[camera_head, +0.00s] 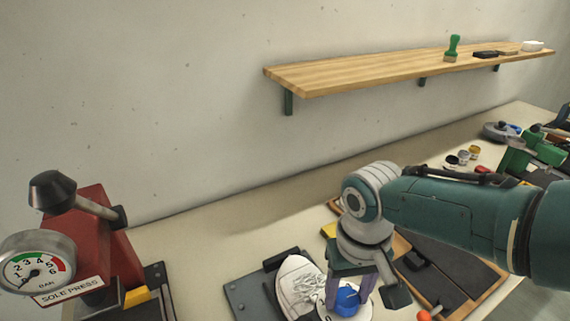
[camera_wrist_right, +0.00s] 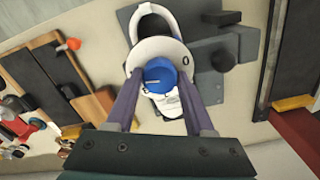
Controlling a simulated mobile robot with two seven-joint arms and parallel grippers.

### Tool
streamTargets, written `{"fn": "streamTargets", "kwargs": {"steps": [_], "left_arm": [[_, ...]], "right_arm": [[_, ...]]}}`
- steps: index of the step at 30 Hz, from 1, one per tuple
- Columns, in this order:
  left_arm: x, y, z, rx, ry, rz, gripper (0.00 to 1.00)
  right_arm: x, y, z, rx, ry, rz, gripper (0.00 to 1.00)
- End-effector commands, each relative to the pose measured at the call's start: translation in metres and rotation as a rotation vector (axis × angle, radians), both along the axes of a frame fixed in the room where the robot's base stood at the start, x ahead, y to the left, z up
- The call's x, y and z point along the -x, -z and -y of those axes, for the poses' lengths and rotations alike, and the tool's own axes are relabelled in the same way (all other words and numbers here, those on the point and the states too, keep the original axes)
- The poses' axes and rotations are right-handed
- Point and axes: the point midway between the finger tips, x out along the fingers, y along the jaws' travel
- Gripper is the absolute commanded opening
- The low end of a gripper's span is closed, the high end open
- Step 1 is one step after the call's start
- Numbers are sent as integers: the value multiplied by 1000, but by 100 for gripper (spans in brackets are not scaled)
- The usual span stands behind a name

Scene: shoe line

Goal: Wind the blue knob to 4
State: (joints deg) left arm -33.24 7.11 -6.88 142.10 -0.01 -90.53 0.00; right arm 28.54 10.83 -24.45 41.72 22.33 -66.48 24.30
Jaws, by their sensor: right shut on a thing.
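The blue knob (camera_head: 347,299) sits on a pale round dial (camera_head: 328,313) beside a white shoe (camera_head: 296,276), low in the head view. My right gripper (camera_head: 349,291) points down and is shut on the knob, a finger on each side. In the right wrist view the knob (camera_wrist_right: 160,75) sits between the two grey-purple fingers (camera_wrist_right: 161,92). A 0 shows on the right of the dial (camera_wrist_right: 178,51); I cannot read the other marks or the setting. My left gripper is not in view.
A red sole press (camera_head: 98,232) with a round gauge (camera_head: 36,270) stands at the left. A dark panel in a wooden tray (camera_head: 440,270) lies right of my gripper. Small pots (camera_head: 463,157) and a green tool (camera_head: 520,153) are farther back. A wall shelf (camera_head: 390,70) hangs above.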

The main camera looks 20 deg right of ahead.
Motion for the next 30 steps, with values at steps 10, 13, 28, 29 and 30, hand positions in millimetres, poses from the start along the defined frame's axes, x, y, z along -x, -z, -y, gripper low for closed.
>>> {"fn": "streamTargets", "kwargs": {"steps": [10,13,28,29,30], "left_arm": [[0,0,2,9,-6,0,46],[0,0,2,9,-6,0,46],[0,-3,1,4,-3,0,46],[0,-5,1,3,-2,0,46],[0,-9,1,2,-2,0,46]], "right_arm": [[0,0,0,0,7,-1,0],[0,0,0,0,7,-1,61],[0,-4,0,-1,4,1,84],[0,-8,0,-1,4,1,84],[-1,-13,0,0,4,2,84]]}}
